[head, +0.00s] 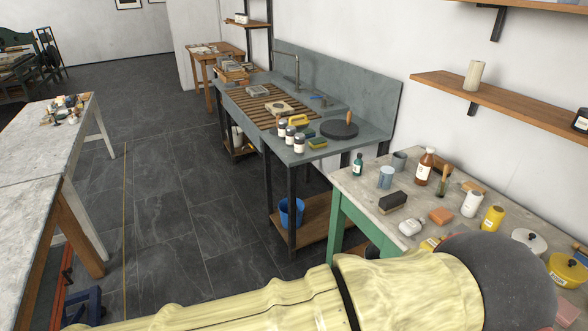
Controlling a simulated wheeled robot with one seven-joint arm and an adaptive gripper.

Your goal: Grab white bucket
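A whitish container (237,136) stands on the lower shelf under the far part of the grey sink bench. It is small and partly hidden by the bench leg, so I cannot tell whether it is a bucket. The only clear bucket is blue (291,212), on the lower shelf at the near end of that bench. My cream-coloured arm crosses the bottom of the head view. My gripper does not show, so I cannot see its fingers or whether it holds anything.
The grey sink bench (356,146) stands along the wall. A green-legged table (375,198) with bottles, a brush and yellow-lidded tins is at the right, beside my arm. A stone-topped table (32,143) is at the left. The dark tiled floor (175,185) between is clear.

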